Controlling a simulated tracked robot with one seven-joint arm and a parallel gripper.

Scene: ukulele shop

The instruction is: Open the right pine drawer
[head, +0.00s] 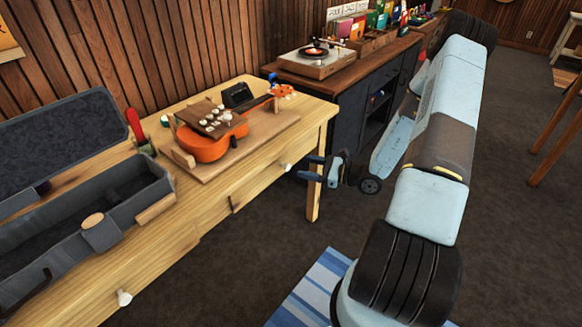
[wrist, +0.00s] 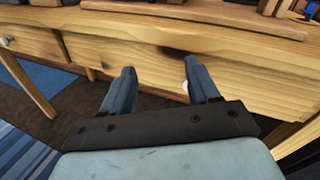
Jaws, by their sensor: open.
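The pine workbench (head: 310,115) has drawers along its front. The right drawer (head: 262,180) has a small white round knob (head: 286,167), and its front looks flush with the bench. In the wrist view the right drawer front (wrist: 135,58) spans the middle. Its knob (wrist: 186,87) shows low, beside the right finger and on the inner side of it. My gripper (head: 307,168) is open and empty in front of the right drawer. In the wrist view its two fingers (wrist: 159,68) point at the drawer front. Whether a finger touches the knob I cannot tell.
The left drawer knob (head: 123,298) is at the near end of the bench. An open instrument case (head: 150,190) and an orange ukulele (head: 205,147) on a wooden board lie on top. A dark cabinet (head: 340,95) stands behind. A blue striped rug (head: 315,290) lies on the floor.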

